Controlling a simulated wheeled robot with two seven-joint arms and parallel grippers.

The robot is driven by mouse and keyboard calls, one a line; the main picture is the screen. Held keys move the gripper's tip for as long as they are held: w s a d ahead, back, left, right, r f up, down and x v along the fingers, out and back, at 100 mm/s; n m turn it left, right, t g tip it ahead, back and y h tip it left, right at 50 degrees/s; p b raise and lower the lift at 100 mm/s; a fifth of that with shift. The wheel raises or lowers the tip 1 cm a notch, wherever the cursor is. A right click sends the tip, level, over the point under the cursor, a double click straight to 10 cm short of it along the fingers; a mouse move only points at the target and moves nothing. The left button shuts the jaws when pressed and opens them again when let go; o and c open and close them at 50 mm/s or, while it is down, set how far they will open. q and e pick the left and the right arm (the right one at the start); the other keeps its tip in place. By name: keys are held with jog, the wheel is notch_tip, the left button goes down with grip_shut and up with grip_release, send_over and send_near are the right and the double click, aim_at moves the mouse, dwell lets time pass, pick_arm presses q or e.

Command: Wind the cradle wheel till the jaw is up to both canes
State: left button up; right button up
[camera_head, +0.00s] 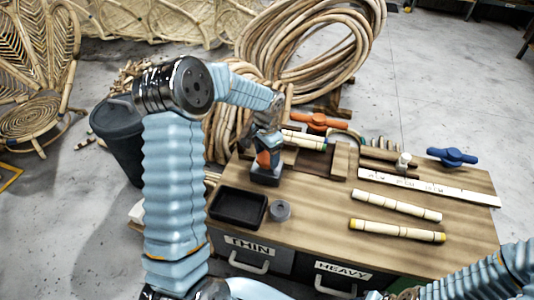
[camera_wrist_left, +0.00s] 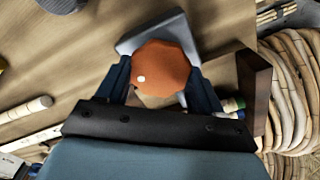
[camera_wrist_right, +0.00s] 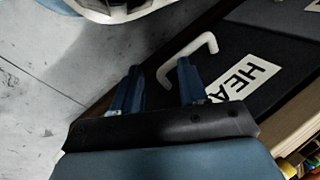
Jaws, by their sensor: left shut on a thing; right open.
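My left gripper (camera_wrist_left: 160,82) is shut on the orange wheel (camera_wrist_left: 160,68), an eight-sided knob with a white dot near its lower left edge. In the head view the wheel (camera_head: 264,159) stands at the bench's left end, above a grey block (camera_head: 265,178), with the left gripper (camera_head: 266,146) over it. Canes (camera_head: 304,139) with green ends lie in the wooden cradle (camera_head: 340,161) to its right. One green end (camera_wrist_left: 234,104) shows by a brown block (camera_wrist_left: 254,85) in the left wrist view. The jaw's contact with the canes is hidden. My right gripper (camera_wrist_right: 158,90) is open and empty.
A black tray (camera_head: 238,207) and grey cylinder (camera_head: 280,210) sit in front of the wheel. Two pale canes (camera_head: 397,230) and a white rule (camera_head: 429,187) lie to the right. A HEAVY drawer handle (camera_wrist_right: 188,58) is near the right gripper.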

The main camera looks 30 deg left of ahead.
aim_at(267, 158)
pick_arm(q)
jog(key=shift+m, duration=0.8)
jog(key=o, duration=1)
jog(key=shift+o, duration=0.2)
notch_tip(267, 158, up, 14)
jog(key=shift+p, duration=0.35)
jog(key=shift+f, duration=0.1)
